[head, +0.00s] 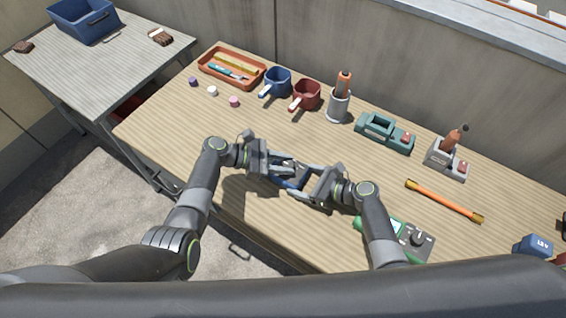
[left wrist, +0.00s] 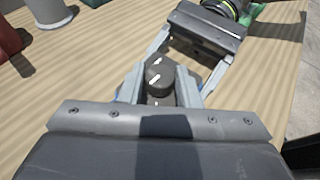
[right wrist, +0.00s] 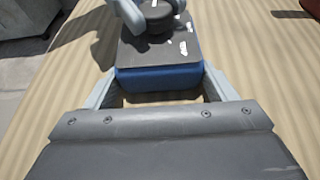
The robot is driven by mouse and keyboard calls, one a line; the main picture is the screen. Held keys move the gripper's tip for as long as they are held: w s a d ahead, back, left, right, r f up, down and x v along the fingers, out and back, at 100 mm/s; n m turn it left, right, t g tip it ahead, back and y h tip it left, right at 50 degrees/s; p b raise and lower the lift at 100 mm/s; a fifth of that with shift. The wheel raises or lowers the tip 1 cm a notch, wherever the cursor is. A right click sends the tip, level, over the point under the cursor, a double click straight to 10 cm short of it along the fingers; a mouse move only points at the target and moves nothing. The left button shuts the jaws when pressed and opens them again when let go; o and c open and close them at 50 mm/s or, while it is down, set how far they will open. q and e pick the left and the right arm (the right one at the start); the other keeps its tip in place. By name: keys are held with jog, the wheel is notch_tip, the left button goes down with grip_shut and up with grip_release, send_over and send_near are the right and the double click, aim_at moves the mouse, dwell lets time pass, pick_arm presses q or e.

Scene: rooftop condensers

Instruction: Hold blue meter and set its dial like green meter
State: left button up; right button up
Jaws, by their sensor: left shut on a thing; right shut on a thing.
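The blue meter (head: 290,180) is on the table between my two grippers, mostly hidden by them in the head view. In the right wrist view its blue body (right wrist: 160,78) and grey face show. My right gripper (head: 303,190) is shut on its body, one finger on each side. My left gripper (head: 282,170) is shut on its dark dial (left wrist: 158,85), which has white marks. The green meter (head: 400,230) lies at the front right, partly covered by my right arm. Its grey face has a dark knob; its setting is too small to read.
Behind stand a blue mug (head: 278,82), a red mug (head: 306,95), a grey cup (head: 339,106) and a teal device (head: 385,133). An orange rod (head: 445,200) lies at right. An orange tray (head: 232,68) is at back left. The table's left front is clear.

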pick_arm(q)
jog(key=shift+w+f+m+g, duration=0.1)
jog(key=shift+w+m+g, duration=0.05)
jog(key=shift+m+g, duration=1.15)
jog(key=shift+g, duration=0.3)
jog(key=o, duration=1)
jog(key=v, duration=1.2)
jog(key=shift+d, duration=0.1)
